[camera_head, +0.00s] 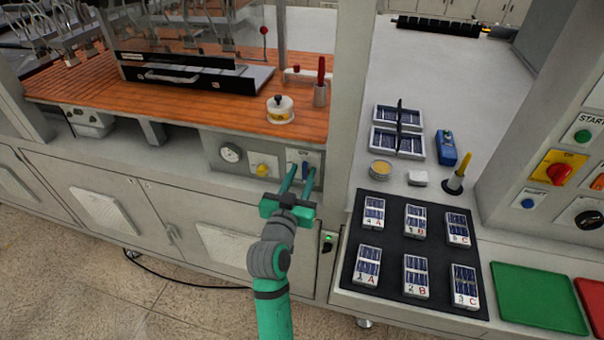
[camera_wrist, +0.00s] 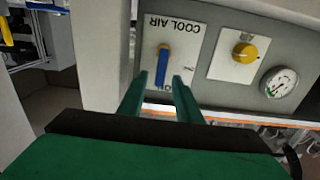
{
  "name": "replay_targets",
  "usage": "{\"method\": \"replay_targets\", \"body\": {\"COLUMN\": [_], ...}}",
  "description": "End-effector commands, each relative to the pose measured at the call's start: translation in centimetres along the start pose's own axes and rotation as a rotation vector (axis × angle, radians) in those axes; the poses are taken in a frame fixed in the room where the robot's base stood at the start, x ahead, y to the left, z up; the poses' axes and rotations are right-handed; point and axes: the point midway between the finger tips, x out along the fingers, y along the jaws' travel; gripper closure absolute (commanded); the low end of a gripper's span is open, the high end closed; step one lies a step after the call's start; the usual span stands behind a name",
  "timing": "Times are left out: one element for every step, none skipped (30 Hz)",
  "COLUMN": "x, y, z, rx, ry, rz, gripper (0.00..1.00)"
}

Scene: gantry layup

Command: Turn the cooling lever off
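The cooling lever (camera_wrist: 163,67) is a blue handle on a white plate (camera_wrist: 184,45) marked COOL AIR, which appears upside down in the wrist view. The lever lies along the plate's vertical direction in that view. In the camera_head view the plate is on the grey front panel below the orange worktop. My gripper (camera_head: 301,170) is in front of this plate with its two green fingers pointing at it. In the wrist view the fingers (camera_wrist: 160,80) are apart, with the lever's end in line with the gap between them. I cannot tell whether they touch the lever.
A yellow knob (camera_head: 262,170) and a pressure gauge (camera_head: 231,153) sit left of the lever on the same panel. A grey upright post (camera_head: 345,100) stands just right. A black mat (camera_head: 390,245) with several labelled cell packs lies on the counter at right.

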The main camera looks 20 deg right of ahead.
Motion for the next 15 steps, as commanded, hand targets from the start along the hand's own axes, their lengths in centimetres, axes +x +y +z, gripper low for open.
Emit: {"method": "replay_targets", "body": {"x": [0.34,0.47,0.59,0.65,0.69,0.71,0.72,0.72,0.72,0.72,0.73,0.73,0.74,0.74,0.74], "y": [0.02,0.01,0.00,-0.01,-0.02,-0.04,-0.04,-0.03,0.00,0.03,0.06,0.09,0.10,0.11,0.13], "z": [0.02,0.01,-0.01,-0.02,-0.03,-0.03,-0.03,-0.03,-0.02,-0.01,-0.02,-0.01,-0.01,-0.01,0.00], "rx": [0.000,0.000,0.000,0.000,0.000,0.000,0.000,0.000,0.000,0.000,0.000,0.000,0.000,0.000,0.000], "ry": [0.000,0.000,0.000,0.001,0.001,0.001,0.001,0.001,0.001,0.001,0.001,0.001,0.001,0.000,0.000], "rz": [0.001,0.000,0.000,0.000,-0.001,-0.001,-0.001,-0.001,-0.001,0.000,0.000,0.001,0.001,0.001,0.001], "gripper": [0.69,0.69,0.69,0.69,0.69,0.69,0.69,0.69,0.69,0.69,0.69,0.71,0.78,0.85,0.95]}}
